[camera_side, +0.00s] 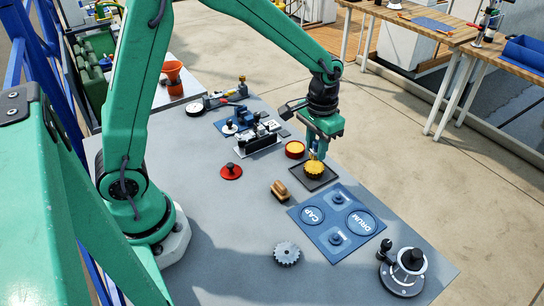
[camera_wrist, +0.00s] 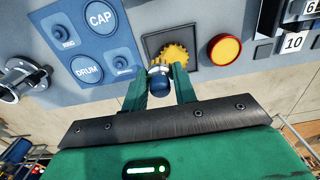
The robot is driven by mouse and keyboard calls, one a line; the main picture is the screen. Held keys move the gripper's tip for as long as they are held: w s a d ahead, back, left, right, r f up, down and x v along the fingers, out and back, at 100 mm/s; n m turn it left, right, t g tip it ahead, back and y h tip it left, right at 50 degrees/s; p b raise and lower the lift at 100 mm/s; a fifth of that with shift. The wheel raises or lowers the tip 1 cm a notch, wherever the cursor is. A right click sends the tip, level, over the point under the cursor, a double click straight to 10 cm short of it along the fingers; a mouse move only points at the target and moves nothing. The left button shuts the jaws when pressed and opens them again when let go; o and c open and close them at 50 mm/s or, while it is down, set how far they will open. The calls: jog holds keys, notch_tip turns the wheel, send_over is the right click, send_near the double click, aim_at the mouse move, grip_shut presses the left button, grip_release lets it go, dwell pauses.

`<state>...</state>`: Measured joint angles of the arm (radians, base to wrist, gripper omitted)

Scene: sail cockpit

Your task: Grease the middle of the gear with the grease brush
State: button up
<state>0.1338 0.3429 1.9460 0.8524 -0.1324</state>
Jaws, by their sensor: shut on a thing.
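My gripper (camera_side: 318,150) is over the yellow gear (camera_side: 314,171), fingers pointing down. In the wrist view my gripper (camera_wrist: 162,72) is shut on the grease brush (camera_wrist: 159,82), whose blue rounded end faces the camera. The brush's lower end is at or just above the middle of the gear (camera_wrist: 176,53); I cannot tell whether it touches. The gear lies on a dark square plate (camera_side: 326,177). A red round pot with yellow contents (camera_side: 295,149) stands just behind the plate; it also shows in the wrist view (camera_wrist: 225,49).
A blue board marked CAP and DRUM (camera_side: 330,252) lies in front of the plate. A brown block (camera_side: 281,190), a grey gear (camera_side: 286,253) and a red disc with a black knob (camera_side: 231,171) are nearby.

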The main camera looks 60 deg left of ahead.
jog(key=shift+r, duration=0.8)
jog(key=shift+s, duration=0.15)
